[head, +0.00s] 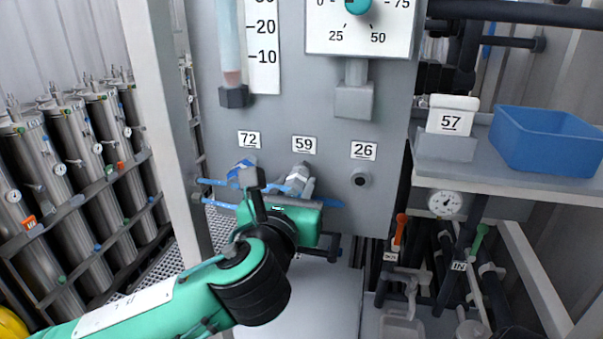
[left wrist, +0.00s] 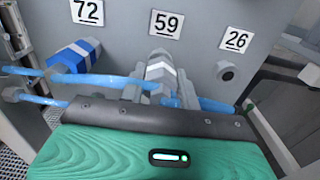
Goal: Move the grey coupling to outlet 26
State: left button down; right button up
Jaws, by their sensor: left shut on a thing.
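The grey coupling (left wrist: 160,70), with a pale band, is at the outlet under label 59 on the grey panel; it also shows in the head view (head: 299,174). A blue hose runs by its lower end. My left gripper (head: 297,190) is shut on the coupling; its own body partly hides its fingers in the head view. Outlet 26 (head: 361,179) is a bare round port with a dark opening, right of 59, under its label. It also shows in the left wrist view (left wrist: 228,73). My right gripper is not in view.
A blue coupling (head: 242,172) with a pale band sits at outlet 72, left of the grey one. Blue hoses cross below. A shelf with a blue bin (head: 548,140) and label 57 juts out at right. A pale frame post (head: 168,120) stands at left.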

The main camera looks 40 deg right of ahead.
pick_arm(q)
jog(key=shift+v, duration=2.6)
jog(key=shift+r, duration=0.1)
